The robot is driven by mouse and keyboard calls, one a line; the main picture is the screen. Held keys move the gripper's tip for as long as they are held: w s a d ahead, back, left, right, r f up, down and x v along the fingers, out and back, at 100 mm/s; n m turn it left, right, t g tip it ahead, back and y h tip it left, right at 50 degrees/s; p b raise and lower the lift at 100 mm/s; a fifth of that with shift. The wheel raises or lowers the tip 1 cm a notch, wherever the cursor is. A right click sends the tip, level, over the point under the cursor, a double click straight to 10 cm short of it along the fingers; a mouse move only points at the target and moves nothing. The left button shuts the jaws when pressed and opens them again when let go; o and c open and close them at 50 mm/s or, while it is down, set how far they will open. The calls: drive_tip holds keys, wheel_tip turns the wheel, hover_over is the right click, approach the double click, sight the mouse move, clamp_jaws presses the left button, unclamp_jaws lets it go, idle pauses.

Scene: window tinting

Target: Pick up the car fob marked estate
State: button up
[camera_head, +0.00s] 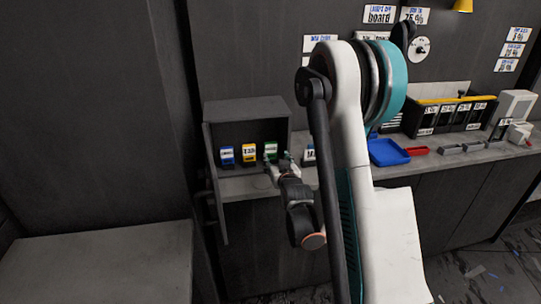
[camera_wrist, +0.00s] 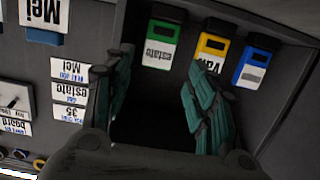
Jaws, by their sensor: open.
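The green fob with a white label reading "estate" (camera_wrist: 162,45) hangs or stands in the open dark cabinet, its text upside down in the wrist view. In the head view this green fob (camera_head: 271,148) is the rightmost of three, partly behind my fingers. My gripper (camera_head: 279,162) is at the cabinet's mouth, just in front of it. In the wrist view my gripper (camera_wrist: 155,88) is open, its two teal fingers apart with nothing between them. The green fob is beyond the fingertips, between their lines. I cannot tell the exact gap.
A yellow fob reading "van" (camera_wrist: 211,47) and a blue fob (camera_wrist: 252,66) are beside it. The dark cabinet (camera_head: 245,108) has side walls and an open door at left. A blue tray (camera_head: 388,152) and red tray (camera_head: 418,151) lie on the counter to the right.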

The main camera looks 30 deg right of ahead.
sight(271, 152)
drive_tip(key=x, duration=0.6)
drive_tip(key=shift+f, duration=0.1)
drive_tip(key=x, duration=0.1)
drive_tip(key=b+x, duration=0.1)
drive_tip(key=x, duration=0.2)
drive_tip(key=shift+w+d+f+b, duration=0.1)
drive_tip(key=shift+w+f+b, duration=0.2)
drive_tip(key=shift+f+b, duration=0.1)
drive_tip(key=shift+w+d, duration=0.1)
drive_tip(key=shift+w, duration=0.2)
drive_tip(key=c, duration=0.9)
